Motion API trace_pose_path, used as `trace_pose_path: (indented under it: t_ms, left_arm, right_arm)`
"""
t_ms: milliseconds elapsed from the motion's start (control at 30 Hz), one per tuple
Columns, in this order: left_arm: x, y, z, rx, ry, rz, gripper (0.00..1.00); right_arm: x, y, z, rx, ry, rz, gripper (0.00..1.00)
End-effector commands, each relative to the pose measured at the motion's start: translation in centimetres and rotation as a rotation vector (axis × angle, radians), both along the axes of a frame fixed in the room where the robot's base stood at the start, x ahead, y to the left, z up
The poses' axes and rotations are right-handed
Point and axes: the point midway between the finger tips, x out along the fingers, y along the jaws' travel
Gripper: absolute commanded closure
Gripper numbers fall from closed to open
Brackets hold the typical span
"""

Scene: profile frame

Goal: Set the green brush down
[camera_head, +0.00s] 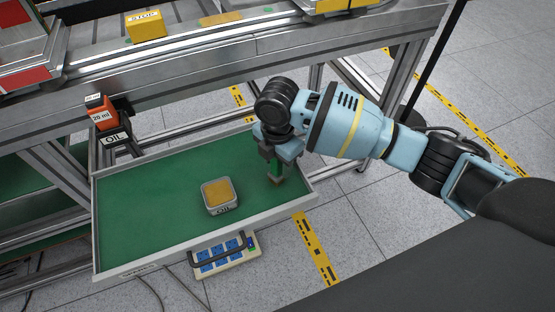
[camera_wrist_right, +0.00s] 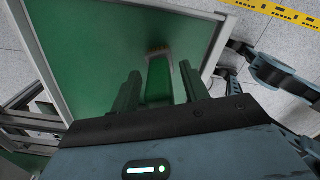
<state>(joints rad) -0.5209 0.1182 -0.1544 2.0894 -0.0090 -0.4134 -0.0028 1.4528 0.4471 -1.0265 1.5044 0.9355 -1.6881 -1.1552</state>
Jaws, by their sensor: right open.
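The green brush (camera_head: 275,168) is at the right side of the green-floored tray (camera_head: 140,205), its bristle end low at the tray floor. My right gripper (camera_head: 276,157) is over it from above. In the right wrist view, the brush (camera_wrist_right: 158,80) shows between the two fingers of my right gripper (camera_wrist_right: 161,74), with a gap on either side. The jaws are open. Whether the bristles touch the floor is hard to tell. My left gripper is not in view.
A metal bench (camera_head: 230,50) runs behind. The tray's left half is clear.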

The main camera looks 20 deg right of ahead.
Motion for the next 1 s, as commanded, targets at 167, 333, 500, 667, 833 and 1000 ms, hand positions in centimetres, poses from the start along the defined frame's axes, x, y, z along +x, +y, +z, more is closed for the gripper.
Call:
trace_pose_path:
  t_ms: [167,333,500,667,833,1000]
  left_arm:
    - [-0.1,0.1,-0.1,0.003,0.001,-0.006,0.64]
    - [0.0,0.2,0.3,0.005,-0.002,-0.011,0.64]
    - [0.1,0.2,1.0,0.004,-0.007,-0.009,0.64]
    - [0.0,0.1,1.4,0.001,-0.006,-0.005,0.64]
    - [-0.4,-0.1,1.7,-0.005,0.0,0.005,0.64]
    - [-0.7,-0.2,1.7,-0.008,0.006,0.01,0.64]
  right_arm:
    - [0.0,0.0,0.5,-0.001,0.0,0.0,0.55]
    - [0.1,0.0,3.2,0.002,-0.004,0.001,0.55]
    - [0.1,0.0,6.7,0.002,-0.004,0.0,0.55]
    - [0.1,0.0,9.6,0.002,-0.004,0.001,0.55]
    - [0.0,0.0,11.6,0.0,-0.001,0.0,0.55]
    - [0.0,0.0,12.3,0.001,0.0,-0.001,0.55]
